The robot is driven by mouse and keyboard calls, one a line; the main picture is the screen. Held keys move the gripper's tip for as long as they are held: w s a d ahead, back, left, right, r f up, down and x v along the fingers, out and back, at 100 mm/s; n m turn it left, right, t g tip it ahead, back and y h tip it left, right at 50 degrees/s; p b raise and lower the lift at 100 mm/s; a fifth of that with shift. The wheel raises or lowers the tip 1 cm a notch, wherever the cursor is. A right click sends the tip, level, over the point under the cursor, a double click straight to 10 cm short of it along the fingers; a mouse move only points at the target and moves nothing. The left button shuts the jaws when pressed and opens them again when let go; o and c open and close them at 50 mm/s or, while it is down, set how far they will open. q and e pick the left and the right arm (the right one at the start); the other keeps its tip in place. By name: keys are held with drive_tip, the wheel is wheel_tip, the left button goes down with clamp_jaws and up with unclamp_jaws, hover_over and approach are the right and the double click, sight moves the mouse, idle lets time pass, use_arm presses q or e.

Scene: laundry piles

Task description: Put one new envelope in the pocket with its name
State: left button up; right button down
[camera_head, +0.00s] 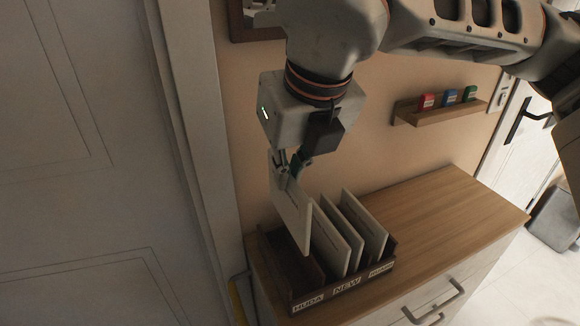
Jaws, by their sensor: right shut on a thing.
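My right gripper (289,174) points down and is shut on the top edge of a white envelope (290,215). The envelope hangs upright, slightly tilted, over the left part of a dark wooden sorter (290,287). The sorter has a front label "HUDA" (308,304) on the left, "NEW" (347,285) in the middle, and a third label (381,269) too small to read surely. The pocket behind "HUDA" looks empty. Other white envelopes (366,222) stand upright behind the middle and right labels. The held envelope's writing is not readable. My left gripper is out of view.
The sorter stands at the left end of a wooden-topped cabinet (440,205) with drawer handles. The cabinet top to its right is clear. A small wall shelf (440,112) holds red, blue and green items. A white door (90,180) is at left.

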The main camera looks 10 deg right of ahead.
sight(301, 190)
drive_tip(key=shift+f+b, duration=0.8)
drive_tip(key=shift+f, duration=2)
wheel_tip(301, 190, down, 3)
drive_tip(key=b, duration=0.3)
drive_tip(key=shift+f+b, duration=0.4)
drive_tip(key=shift+f, duration=0.2)
drive_tip(key=c, duration=2.2)
unclamp_jaws()
drive_tip(key=shift+o, duration=0.2)
drive_tip(key=v, duration=1.2)
drive_tip(key=shift+d, duration=0.1)
drive_tip(key=shift+r, duration=0.1)
